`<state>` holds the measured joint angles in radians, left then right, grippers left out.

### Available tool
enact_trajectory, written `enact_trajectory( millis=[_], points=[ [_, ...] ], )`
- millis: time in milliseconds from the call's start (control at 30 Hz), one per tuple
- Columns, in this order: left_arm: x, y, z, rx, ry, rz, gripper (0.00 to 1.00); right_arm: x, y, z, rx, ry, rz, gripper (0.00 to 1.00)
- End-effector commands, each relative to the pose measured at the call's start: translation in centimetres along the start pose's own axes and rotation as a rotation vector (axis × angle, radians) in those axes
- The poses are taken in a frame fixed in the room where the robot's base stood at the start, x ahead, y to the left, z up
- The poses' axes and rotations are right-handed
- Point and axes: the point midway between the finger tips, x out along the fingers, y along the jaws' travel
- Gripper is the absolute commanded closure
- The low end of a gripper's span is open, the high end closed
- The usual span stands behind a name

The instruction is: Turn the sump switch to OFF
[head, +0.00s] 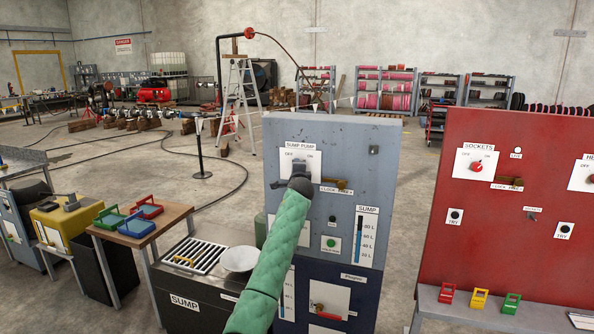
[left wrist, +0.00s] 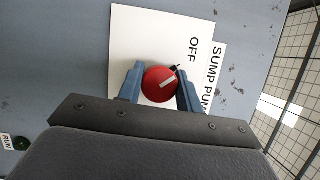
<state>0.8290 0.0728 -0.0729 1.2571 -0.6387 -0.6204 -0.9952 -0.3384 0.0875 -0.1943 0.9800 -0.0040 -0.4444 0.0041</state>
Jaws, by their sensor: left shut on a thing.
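The SUMP PUMP switch is a round red knob (left wrist: 158,86) on a white plate in the left wrist view. ON is printed right of OFF in the head view. My right gripper is not in view.
Below the switch are a green button (head: 331,243) and a blue SUMP level gauge (head: 366,239). A red panel (head: 535,210) stands at the right. A wooden table (head: 150,225) with coloured lockout pieces is at the left.

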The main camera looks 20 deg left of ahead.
Motion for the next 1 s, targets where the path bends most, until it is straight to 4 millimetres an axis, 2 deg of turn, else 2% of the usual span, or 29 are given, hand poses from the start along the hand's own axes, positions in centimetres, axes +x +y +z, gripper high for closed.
enact_trajectory(
  millis=[333,367,467,867,933,1000],
  points=[
    [0.0,0.1,0.1,-0.002,-0.002,0.003,0.88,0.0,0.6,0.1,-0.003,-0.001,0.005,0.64],
    [0.0,0.1,0.1,-0.002,-0.002,0.003,0.61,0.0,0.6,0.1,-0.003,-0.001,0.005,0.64],
    [0.0,0.1,0.1,-0.002,-0.002,0.002,0.43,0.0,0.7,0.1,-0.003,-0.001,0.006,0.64],
    [-0.6,0.2,0.0,-0.001,-0.001,0.001,0.43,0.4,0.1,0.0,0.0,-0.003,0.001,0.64],
    [-1.3,0.4,0.0,0.0,-0.001,0.0,0.43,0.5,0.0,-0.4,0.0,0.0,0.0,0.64],
    [-2.2,0.5,0.1,-0.001,-0.001,0.001,0.43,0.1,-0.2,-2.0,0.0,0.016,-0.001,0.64]
  ],
)
